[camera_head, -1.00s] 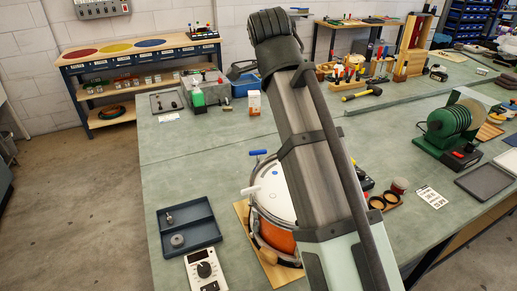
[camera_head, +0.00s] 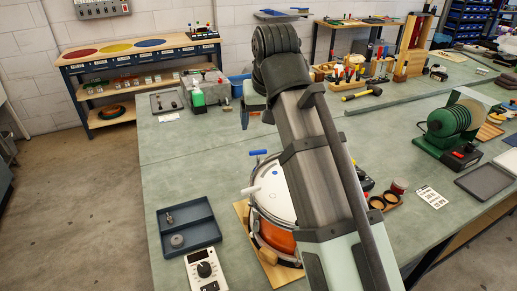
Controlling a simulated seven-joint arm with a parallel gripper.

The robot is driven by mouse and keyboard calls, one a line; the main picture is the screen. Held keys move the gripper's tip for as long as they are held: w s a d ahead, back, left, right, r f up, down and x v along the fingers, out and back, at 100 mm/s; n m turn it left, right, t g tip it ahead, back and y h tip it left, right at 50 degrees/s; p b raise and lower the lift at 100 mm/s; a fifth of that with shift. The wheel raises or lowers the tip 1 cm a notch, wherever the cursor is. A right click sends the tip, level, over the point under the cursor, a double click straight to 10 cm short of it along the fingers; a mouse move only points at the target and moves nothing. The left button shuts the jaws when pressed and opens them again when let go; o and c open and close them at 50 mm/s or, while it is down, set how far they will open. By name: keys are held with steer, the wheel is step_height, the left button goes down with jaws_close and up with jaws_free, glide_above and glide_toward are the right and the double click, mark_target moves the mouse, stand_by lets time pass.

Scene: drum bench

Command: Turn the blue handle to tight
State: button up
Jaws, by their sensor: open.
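The blue handle (camera_head: 258,152) sticks out at the far left rim of a drum (camera_head: 270,185) with a white top and orange side. A white handle (camera_head: 250,190) shows at the drum's near left rim. My arm crosses in front of the drum's right part and hides it. My gripper (camera_head: 255,118) shows partly beyond the arm's bend, pointing down, above and behind the blue handle and apart from it. Its jaws are open and nothing shows between them.
The drum stands on a wooden board (camera_head: 241,212). A dark blue tray (camera_head: 212,228) with small metal parts and a white dial box (camera_head: 205,268) lie to its left. The bench is clear left of the blue handle.

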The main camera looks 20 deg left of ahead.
mark_target(258, 151)
steer(key=shift+x, duration=6.9)
steer(key=c, duration=1)
